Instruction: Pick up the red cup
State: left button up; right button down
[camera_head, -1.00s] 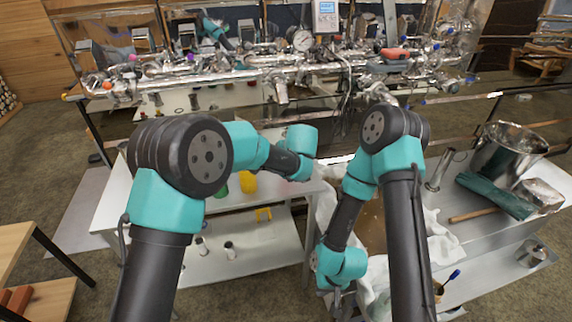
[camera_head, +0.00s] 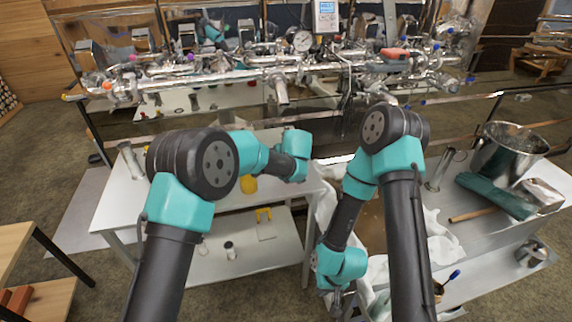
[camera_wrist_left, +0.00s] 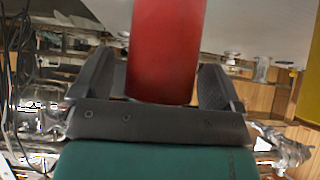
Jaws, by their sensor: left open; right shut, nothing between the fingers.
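The red cup (camera_wrist_left: 165,45) fills the upper middle of the left wrist view, a smooth red cylinder cut off by the top edge. My left gripper (camera_wrist_left: 158,75) is open, one dark finger on each side of the cup. A gap shows on the left side of the cup; on the right I cannot tell whether the finger touches. In the head view the cup and the left fingers are hidden behind my left arm. My right gripper (camera_head: 337,303) hangs low at the front, pointing down, shut and empty.
A yellow object (camera_head: 249,185) stands on the left white table (camera_head: 118,200); a metal cylinder (camera_head: 130,160) stands at its left end. A steel pot (camera_head: 503,152) and green gloves (camera_head: 497,195) are on the right table. The piped evaporator (camera_head: 270,62) spans the back.

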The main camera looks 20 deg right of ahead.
pick_arm(q)
jog(key=c, duration=1.1)
jog(key=shift+r, duration=0.25)
jog(key=shift+s+a+r, duration=0.7)
jog(key=shift+s+r, duration=0.05)
jog(key=shift+s, duration=1.8)
jog(key=shift+s+a+r, duration=0.75)
jog(key=shift+s, duration=1.8)
jog(key=shift+s+a+r, duration=0.7)
jog(key=shift+s+r, duration=0.05)
jog(key=shift+s, duration=1.8)
